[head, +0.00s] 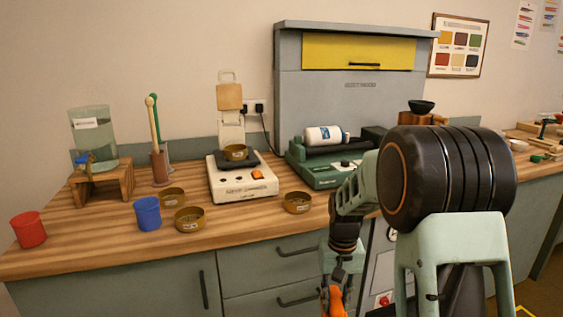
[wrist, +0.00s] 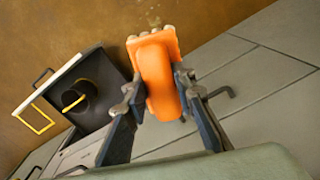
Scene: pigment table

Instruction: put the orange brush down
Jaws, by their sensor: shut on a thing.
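The orange brush (wrist: 158,75) is between the two fingers of my gripper (wrist: 158,92) in the wrist view. Its wide end with pale tufts points away from the wrist, over the brown floor. In the head view the orange brush (head: 336,302) shows at the bottom edge, partly cut off, with my gripper (head: 339,277) shut on it. The gripper hangs in front of the grey cabinet, lower than the worktop's front edge. The brush appears clear of any surface, though its height above the floor is hard to tell.
The wooden worktop (head: 105,236) carries a red cup (head: 28,230), a blue cup (head: 147,214), several brass dishes and a white scale (head: 240,184). Cabinet drawers with handles stand close to the gripper. A dark open container (wrist: 98,90) with a yellow handle lies left in the wrist view.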

